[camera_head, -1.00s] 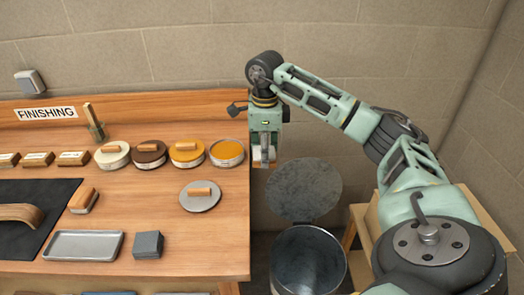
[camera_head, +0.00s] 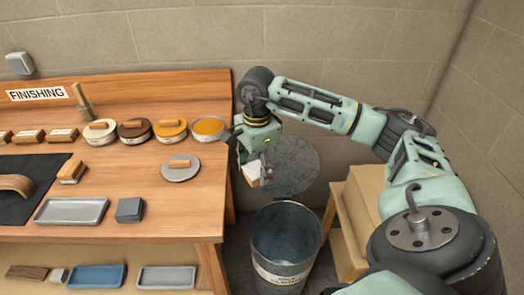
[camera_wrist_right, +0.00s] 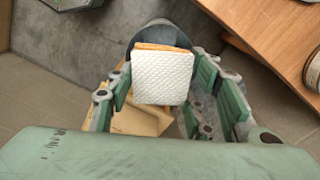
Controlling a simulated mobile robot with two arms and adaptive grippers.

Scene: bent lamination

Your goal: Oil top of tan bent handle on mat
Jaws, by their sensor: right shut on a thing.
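The tan bent handle (camera_head: 15,184) lies on the dark mat (camera_head: 38,208), cut off by the left edge of the head view. My right gripper (camera_head: 256,180) is shut on a white textured pad (camera_wrist_right: 163,78) with an orange-tan edge. The pad also shows in the head view (camera_head: 251,173). The gripper hangs beyond the bench's right edge, above and behind the bin's mouth. An open tin with amber contents (camera_head: 208,126) stands near the bench's right edge. My left gripper is out of view.
A metal bin (camera_head: 284,238) with its round lid (camera_head: 290,165) raised stands on the floor right of the bench. Lidded tins, a grey tray (camera_head: 71,211), a dark grey block (camera_head: 129,210) and a tan-topped block (camera_head: 71,171) sit on the bench (camera_head: 190,205).

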